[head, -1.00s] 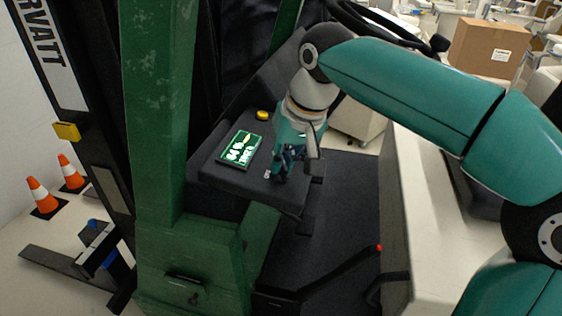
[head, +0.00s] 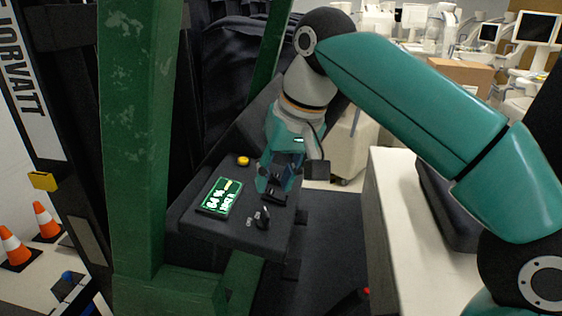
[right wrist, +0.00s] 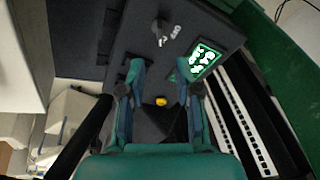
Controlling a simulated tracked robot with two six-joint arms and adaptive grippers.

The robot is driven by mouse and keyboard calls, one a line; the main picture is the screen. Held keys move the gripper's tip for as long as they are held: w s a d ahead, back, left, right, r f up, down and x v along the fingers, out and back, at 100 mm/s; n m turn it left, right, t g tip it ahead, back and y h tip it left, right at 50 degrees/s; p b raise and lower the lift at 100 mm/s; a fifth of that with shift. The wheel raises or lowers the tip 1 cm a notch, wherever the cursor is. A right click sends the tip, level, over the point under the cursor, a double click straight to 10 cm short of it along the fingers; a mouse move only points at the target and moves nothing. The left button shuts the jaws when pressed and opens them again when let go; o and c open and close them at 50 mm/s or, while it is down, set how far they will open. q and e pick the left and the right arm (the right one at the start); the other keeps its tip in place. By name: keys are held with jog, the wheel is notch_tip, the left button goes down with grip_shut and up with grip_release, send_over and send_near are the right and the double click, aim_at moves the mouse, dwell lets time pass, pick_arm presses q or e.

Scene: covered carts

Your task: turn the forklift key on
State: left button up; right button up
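The forklift's dark console carries a small dark key (head: 263,214) near its front right corner, with pale marks beside it. The key also shows in the right wrist view (right wrist: 159,29), at the top, beyond my fingertips. I cannot read the marks or tell the key's position for sure. My right gripper (head: 272,188) is above the console, behind the key and apart from it. In the right wrist view its two fingers (right wrist: 160,70) are spread with nothing between them. My left gripper is not in view.
A lit green display (head: 219,196) lies left of the key, and a yellow button (head: 243,160) sits farther back. A green mast post (head: 143,150) stands at the left. A pale cart (head: 395,220) stands at the right. Orange cones (head: 14,247) are at the lower left.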

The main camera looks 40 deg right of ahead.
jog(key=shift+v, duration=1.75)
